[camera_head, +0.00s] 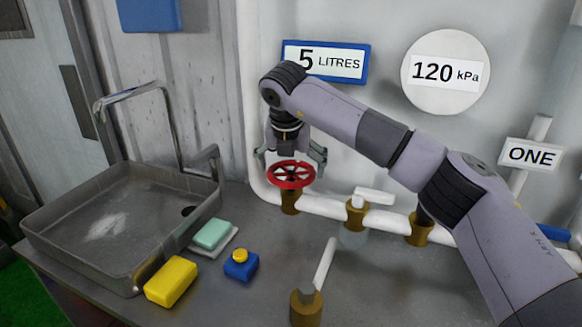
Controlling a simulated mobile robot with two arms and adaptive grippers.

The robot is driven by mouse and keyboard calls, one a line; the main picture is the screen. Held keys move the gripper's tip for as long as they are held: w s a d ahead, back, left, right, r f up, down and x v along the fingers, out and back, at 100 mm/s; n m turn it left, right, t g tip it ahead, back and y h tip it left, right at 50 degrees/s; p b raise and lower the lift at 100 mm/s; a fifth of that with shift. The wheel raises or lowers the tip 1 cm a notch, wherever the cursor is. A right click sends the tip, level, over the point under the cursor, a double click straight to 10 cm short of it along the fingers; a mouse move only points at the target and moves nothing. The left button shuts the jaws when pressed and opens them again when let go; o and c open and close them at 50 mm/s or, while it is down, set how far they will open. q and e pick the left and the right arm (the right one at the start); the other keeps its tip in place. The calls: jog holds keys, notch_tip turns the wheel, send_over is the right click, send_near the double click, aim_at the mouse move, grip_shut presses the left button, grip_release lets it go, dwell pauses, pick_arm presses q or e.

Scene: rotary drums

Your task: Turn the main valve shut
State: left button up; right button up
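The main valve has a red spoked handwheel (291,183) on a brass body (289,201), set in the white pipe at the wall. My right gripper (290,163) comes down over the wheel from above. Its two fingers are spread wide, one at the left and one at the right of the wheel's rim. I see no clear grip on the rim; whether the fingers touch it I cannot tell. My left gripper is not in view.
Right of the wheel, the pipe carries a white-lever valve (356,215). A brass fitting with a raised white lever (306,307) stands in front. A sink (110,235), yellow sponge (171,281), green soap (212,233) and blue item with yellow top (241,265) are at left.

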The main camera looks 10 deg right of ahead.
jog(key=v, duration=1.2)
jog(key=shift+w, duration=0.1)
